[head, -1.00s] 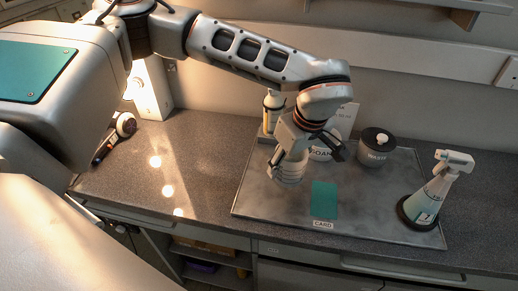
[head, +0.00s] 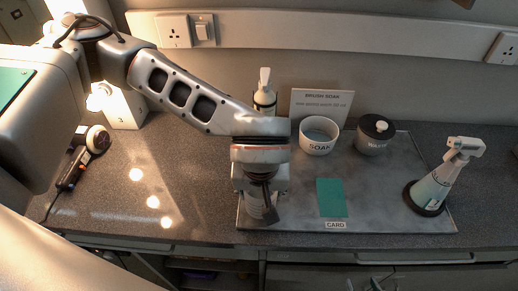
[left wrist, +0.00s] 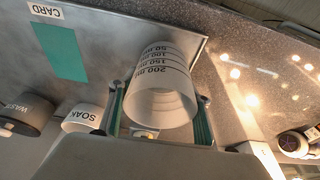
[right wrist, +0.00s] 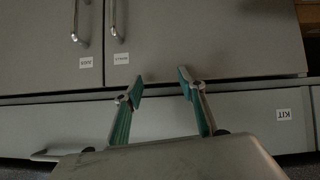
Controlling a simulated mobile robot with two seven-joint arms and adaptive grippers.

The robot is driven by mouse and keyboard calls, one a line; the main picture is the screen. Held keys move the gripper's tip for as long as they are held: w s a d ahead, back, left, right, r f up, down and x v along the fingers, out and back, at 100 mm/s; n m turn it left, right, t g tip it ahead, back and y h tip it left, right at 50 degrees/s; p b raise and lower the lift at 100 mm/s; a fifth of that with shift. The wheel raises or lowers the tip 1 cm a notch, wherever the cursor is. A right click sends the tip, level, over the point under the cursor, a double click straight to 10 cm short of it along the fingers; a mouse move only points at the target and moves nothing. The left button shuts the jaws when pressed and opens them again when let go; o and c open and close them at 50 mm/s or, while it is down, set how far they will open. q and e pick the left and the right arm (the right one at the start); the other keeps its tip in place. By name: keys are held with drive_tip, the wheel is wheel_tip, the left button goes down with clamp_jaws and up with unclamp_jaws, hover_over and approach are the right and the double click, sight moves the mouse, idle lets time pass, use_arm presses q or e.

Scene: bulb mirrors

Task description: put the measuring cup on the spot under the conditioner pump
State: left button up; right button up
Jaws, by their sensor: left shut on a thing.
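The measuring cup (left wrist: 165,85), clear-white with dark ml marks, is held between the fingers of my left gripper (left wrist: 158,120). In the head view the cup (head: 256,208) shows partly below my left gripper (head: 262,192), over the tray's front left corner; I cannot tell whether it touches the tray. The conditioner pump bottle (head: 264,97), with a white pump top, stands behind my left arm. Its lower part and the spot under the pump are hidden by the arm. My right gripper (right wrist: 158,98) is open and empty, facing the cabinet fronts.
A sign (head: 321,104) stands behind. A hair dryer (head: 82,158) lies at left. The counter between is clear.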

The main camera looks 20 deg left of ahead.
use_arm(q)
drive_tip(key=w+a, duration=0.1)
drive_tip(key=w, duration=0.3)
drive_tip(key=w+a+p, duration=0.1)
drive_tip(key=w, duration=0.3)
drive_tip(key=w+a, duration=0.1)
drive_tip(key=w, duration=0.4)
drive_tip(key=shift+w+a, duration=0.1)
drive_tip(key=shift+a, duration=0.25)
drive_tip(key=w, duration=0.1)
drive_tip(key=w+a, duration=0.1)
drive_tip(key=w, duration=0.1)
drive_tip(key=shift+w, duration=0.3)
drive_tip(key=shift+f+p, duration=0.3)
drive_tip(key=shift+f, duration=0.45)
drive_tip(key=shift+f, duration=0.1)
drive_tip(key=o, duration=1.2)
